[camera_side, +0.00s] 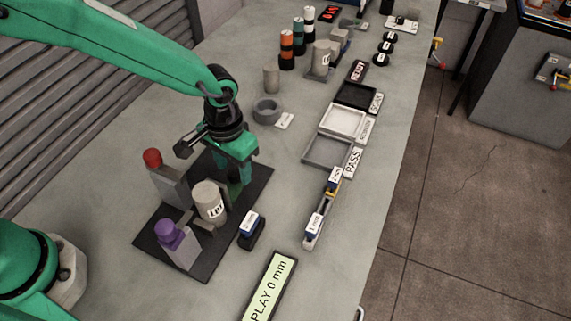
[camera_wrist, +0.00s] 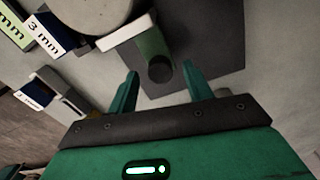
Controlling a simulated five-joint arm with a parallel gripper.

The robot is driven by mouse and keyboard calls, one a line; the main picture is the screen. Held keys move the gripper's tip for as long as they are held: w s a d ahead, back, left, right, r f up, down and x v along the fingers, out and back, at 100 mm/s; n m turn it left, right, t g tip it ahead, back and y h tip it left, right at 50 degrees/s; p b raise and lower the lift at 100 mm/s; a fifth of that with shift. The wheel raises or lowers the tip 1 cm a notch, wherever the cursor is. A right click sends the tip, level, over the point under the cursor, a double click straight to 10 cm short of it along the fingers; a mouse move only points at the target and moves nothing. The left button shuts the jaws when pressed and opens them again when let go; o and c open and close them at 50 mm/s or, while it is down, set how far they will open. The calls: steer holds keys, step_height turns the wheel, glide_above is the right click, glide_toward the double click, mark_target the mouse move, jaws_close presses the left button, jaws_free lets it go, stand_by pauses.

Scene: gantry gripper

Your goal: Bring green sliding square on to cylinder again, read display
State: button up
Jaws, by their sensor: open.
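The green sliding square (camera_wrist: 150,42) shows in the wrist view as a green block with a dark round knob (camera_wrist: 160,68). The knob lies between the two green fingers of my gripper (camera_wrist: 160,78), which stand apart with gaps on both sides. A pale cylinder (camera_side: 209,200) stands upright on the dark base plate (camera_side: 160,255); its edge shows in the wrist view (camera_wrist: 95,14). A pale piece lies between cylinder and green block; I cannot tell if they touch. In the side view my gripper (camera_side: 236,176) hides most of the slide. The display (camera_side: 270,285) reads "PLAY 0 mm", its left part cut off.
Several trays, one marked PASS (camera_side: 328,150), lie farther right. Bare table lies between.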

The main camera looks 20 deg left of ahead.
mark_target(232, 171)
step_height(232, 171, up, 7)
steer(key=shift+f, duration=0.1)
stand_by(0.4)
steer(key=shift+a+r, duration=0.1)
steer(key=shift+r, duration=0.1)
stand_by(0.6)
steer(key=shift+a+r, duration=0.15)
steer(key=s+a+r+n+t, duration=0.15)
steer(key=s+a+r, duration=0.25)
steer(key=a+r, duration=0.7)
steer(key=s+a+r+t, duration=0.1)
steer(key=s+a+t, duration=0.3)
steer(key=s+a, duration=0.5)
steer(key=shift+s+a+r+n, duration=0.25)
steer(key=shift+a+r+n, duration=0.1)
steer(key=shift+a, duration=0.9)
